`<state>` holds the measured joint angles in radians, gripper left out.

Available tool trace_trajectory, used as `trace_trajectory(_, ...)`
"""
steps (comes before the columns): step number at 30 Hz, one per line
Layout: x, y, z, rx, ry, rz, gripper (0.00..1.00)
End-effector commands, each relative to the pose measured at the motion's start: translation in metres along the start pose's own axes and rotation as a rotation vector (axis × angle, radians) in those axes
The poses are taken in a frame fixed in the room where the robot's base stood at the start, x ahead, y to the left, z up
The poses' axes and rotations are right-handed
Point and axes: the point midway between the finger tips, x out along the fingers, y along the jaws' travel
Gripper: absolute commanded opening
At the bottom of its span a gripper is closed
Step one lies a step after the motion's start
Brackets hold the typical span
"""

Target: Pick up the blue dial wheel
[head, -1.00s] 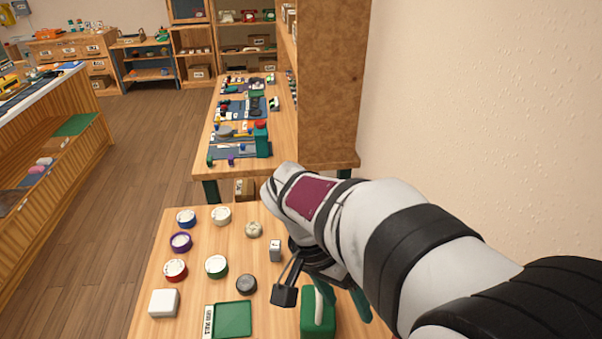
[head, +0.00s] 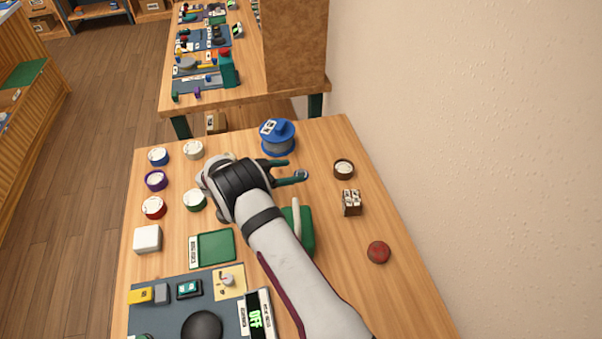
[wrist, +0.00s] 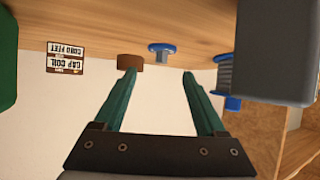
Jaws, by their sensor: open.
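My gripper (head: 293,171) is open and low over the table, its green fingers pointing right in the head view. A small blue wheel-like piece (head: 302,175) shows at the tip of its lower finger. In the wrist view a blue disc with a pale stem (wrist: 162,48) stands on the table, ahead of the open gripper (wrist: 159,72) and in line with the gap between the fingers. I take both for the blue dial wheel. Nothing is seen held. A blue-rimmed white-faced dial (head: 158,156) also lies at the table's back left.
A blue spool (head: 278,140) stands behind the fingers, partly hidden by a grey block (wrist: 275,50) in the wrist view. A brown cup (head: 344,169), a labelled box (head: 352,203) and a red disc (head: 378,252) lie right. A green phone body (head: 303,235) sits beside the arm.

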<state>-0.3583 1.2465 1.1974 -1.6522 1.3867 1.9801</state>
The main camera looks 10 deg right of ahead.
Motion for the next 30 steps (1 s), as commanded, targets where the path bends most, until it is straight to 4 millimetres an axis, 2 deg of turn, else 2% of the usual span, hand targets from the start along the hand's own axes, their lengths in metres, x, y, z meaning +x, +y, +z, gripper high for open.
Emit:
trace_trajectory(3,0.025,0.0,0.007,-0.002,0.0,0.004,0.73)
trace_trajectory(6,0.041,-0.001,0.007,-0.001,-0.001,0.003,0.73)
trace_trajectory(9,0.048,-0.001,0.007,-0.001,-0.001,0.002,0.73)
trace_trajectory(14,0.048,-0.001,0.007,-0.001,-0.001,0.001,0.73)
trace_trajectory(26,0.047,-0.001,0.007,-0.002,-0.002,0.001,0.03)
trace_trajectory(27,0.047,-0.001,0.007,-0.003,-0.002,0.002,0.0)
trace_trajectory(30,0.048,0.0,0.008,-0.004,-0.003,0.003,0.0)
